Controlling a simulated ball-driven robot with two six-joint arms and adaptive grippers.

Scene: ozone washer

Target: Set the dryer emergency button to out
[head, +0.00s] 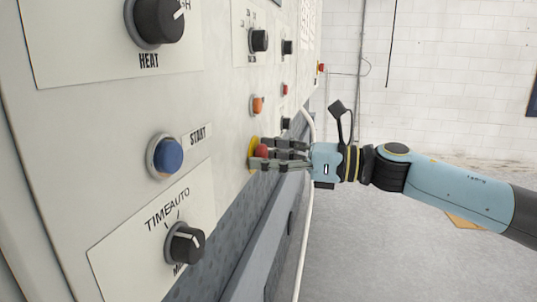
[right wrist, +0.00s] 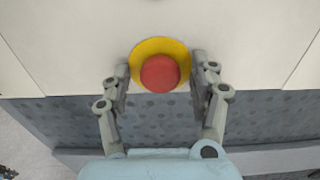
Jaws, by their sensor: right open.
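The emergency button is a red mushroom cap (head: 261,151) on a yellow collar (head: 253,154), low on the cream dryer panel in the head view. In the right wrist view the red cap (right wrist: 160,72) sits centred in front of its yellow ring (right wrist: 160,46). My right gripper (head: 264,154) comes in from the right, with its fingers pointing at the panel. In the right wrist view the open fingers (right wrist: 160,75) stand on either side of the button, with small gaps to the cap. My left gripper does not show.
The panel also has a blue START button (head: 167,157), a HEAT knob (head: 158,20), a TIME/AUTO knob (head: 185,243) and an orange-red button (head: 257,105). A grey dotted ledge (head: 215,262) runs below the panel. The floor to the right is mostly clear.

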